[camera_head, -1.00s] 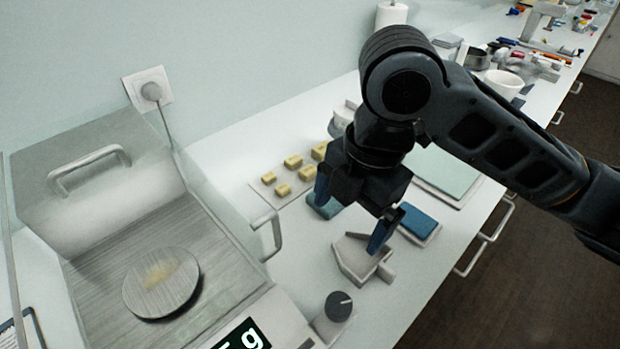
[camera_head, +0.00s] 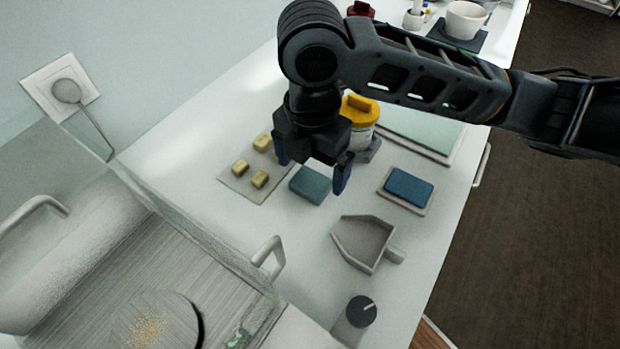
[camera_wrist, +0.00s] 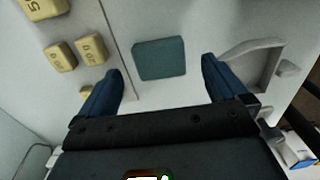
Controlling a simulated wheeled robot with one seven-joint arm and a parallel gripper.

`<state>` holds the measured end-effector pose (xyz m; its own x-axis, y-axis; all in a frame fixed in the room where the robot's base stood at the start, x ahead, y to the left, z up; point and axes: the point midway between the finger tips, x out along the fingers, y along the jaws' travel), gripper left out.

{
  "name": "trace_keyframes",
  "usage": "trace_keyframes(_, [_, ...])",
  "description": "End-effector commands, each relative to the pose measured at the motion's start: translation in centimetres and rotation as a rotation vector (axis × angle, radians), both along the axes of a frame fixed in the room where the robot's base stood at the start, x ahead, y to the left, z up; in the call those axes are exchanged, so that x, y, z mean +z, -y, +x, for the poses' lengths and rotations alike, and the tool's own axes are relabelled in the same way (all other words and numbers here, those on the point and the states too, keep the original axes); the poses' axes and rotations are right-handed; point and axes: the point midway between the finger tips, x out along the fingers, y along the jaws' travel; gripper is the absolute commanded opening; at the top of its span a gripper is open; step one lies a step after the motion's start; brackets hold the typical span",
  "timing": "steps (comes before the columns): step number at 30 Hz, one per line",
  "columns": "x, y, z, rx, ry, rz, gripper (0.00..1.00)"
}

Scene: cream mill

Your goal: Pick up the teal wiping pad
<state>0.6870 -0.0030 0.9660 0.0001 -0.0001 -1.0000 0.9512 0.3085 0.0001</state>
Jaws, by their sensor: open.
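The teal wiping pad (camera_head: 311,186) lies flat on the white counter, between the yellow blocks and the grey scoop. In the wrist view the teal pad (camera_wrist: 160,58) shows just beyond my fingertips, roughly midway between them. My gripper (camera_head: 311,178) is open and empty, pointing down above the pad in the head view, with its blue fingers spread. The fingers also show in the wrist view (camera_wrist: 163,72), one on each side. The height of the fingers above the pad is hard to tell.
Yellow blocks (camera_head: 241,168) sit on a mat left of the pad. A grey scoop (camera_head: 366,240) lies to the right, and a blue pad (camera_head: 409,187) on a tray beyond. A yellow-lidded jar (camera_head: 360,113) stands behind my gripper. A scale with a clear shield fills the lower left.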

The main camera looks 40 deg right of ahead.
Motion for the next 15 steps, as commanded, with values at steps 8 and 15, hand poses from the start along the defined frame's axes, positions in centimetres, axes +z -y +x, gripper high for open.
trace_keyframes(8, [-2.7,-0.1,0.0,0.000,0.000,0.000,0.99])
trace_keyframes(15, [-2.8,-0.1,0.0,0.001,0.000,0.000,0.96])
